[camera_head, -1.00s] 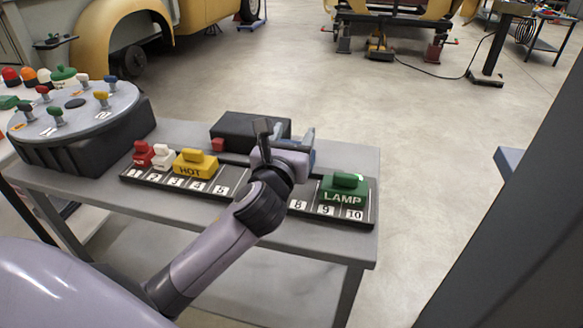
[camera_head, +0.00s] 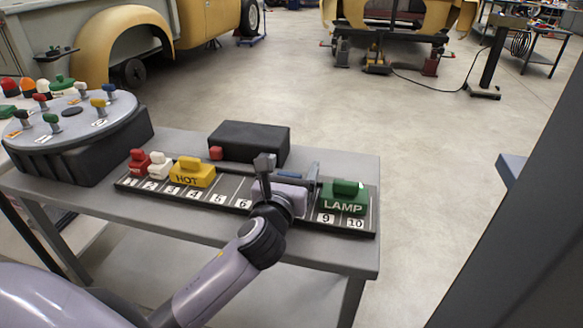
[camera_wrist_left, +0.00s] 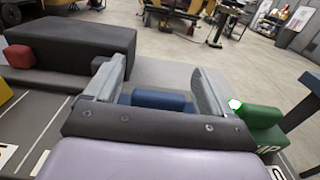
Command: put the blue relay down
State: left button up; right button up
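The blue relay (camera_wrist_left: 160,99) shows between the two fingers of my left gripper in the left wrist view. In the head view a small part of it (camera_head: 290,176) shows behind the gripper. My left gripper (camera_head: 289,170) is low over the numbered rack (camera_head: 232,190), between the 6 and 9 labels. Its fingers (camera_wrist_left: 160,82) are apart by about the relay's width and appear shut on its body. The relay's underside is hidden, so contact with the rack cannot be told. My right gripper is not in view.
The green LAMP relay (camera_head: 344,199) stands close on the right. The yellow HOT relay (camera_head: 193,173), a white relay (camera_head: 159,166) and a red relay (camera_head: 138,163) stand on the rack's left. A black box (camera_head: 250,143) is behind the rack. A round stand (camera_head: 70,115) is at left.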

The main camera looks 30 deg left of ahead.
pick_arm(q)
jog(key=shift+r, duration=0.25)
jog(key=shift+s+d+f, duration=0.1)
jog(key=shift+s, duration=0.25)
jog(key=v, duration=1.1)
jog(key=shift+s, duration=0.1)
